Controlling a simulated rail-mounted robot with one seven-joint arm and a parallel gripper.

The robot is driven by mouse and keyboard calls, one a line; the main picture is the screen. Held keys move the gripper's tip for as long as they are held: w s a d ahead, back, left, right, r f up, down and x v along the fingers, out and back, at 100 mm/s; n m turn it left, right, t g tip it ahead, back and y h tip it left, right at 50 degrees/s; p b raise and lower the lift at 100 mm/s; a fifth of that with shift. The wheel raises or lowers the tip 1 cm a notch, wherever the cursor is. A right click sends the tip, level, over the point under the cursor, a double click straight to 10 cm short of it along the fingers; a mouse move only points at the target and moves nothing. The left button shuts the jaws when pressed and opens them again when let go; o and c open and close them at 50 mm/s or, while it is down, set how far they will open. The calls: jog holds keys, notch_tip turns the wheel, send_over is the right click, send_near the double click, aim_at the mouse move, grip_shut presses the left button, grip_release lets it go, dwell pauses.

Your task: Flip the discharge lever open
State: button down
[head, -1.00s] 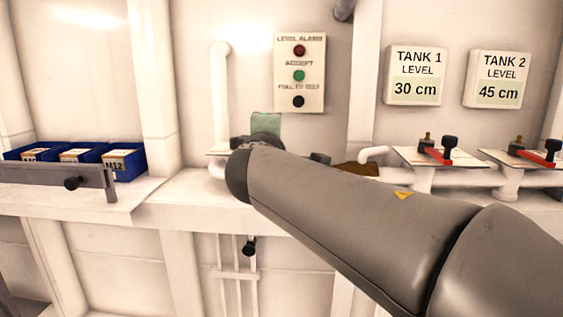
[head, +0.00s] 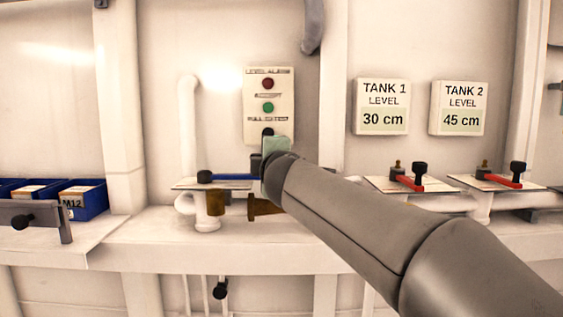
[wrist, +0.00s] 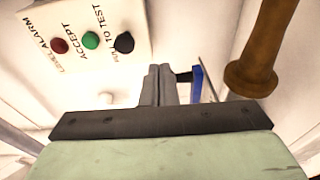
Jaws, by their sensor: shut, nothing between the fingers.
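A blue lever (head: 232,177) with a black knob at its left end lies flat over a pale plate (head: 190,184) on a pipe stand. Its right end is hidden behind my gripper and arm. In the wrist view a narrow piece of the blue lever (wrist: 197,84) shows just right of the fingers, with a dark part beside it. My gripper (wrist: 159,70) is shut, its grey fingers together with nothing held. The fingers appear close to the lever; I cannot tell whether they touch it. In the head view the gripper is mostly hidden by my arm.
An alarm panel (head: 269,105) with red, green and black buttons is on the wall behind. A brown pipe fitting (wrist: 258,65) stands near the fingers. Two red levers (head: 407,182) (head: 503,180) lie at right under the tank signs. Blue bins (head: 84,202) are at left.

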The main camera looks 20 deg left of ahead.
jog(key=shift+w, duration=0.15)
dwell(0.4)
jog(key=s+d+p, duration=0.1)
jog(key=s+d, duration=0.5)
jog(key=d, duration=0.5)
jog(key=shift+s+d+r, duration=0.15)
jog(key=shift+s+r, duration=0.1)
jog(key=shift+s, duration=0.05)
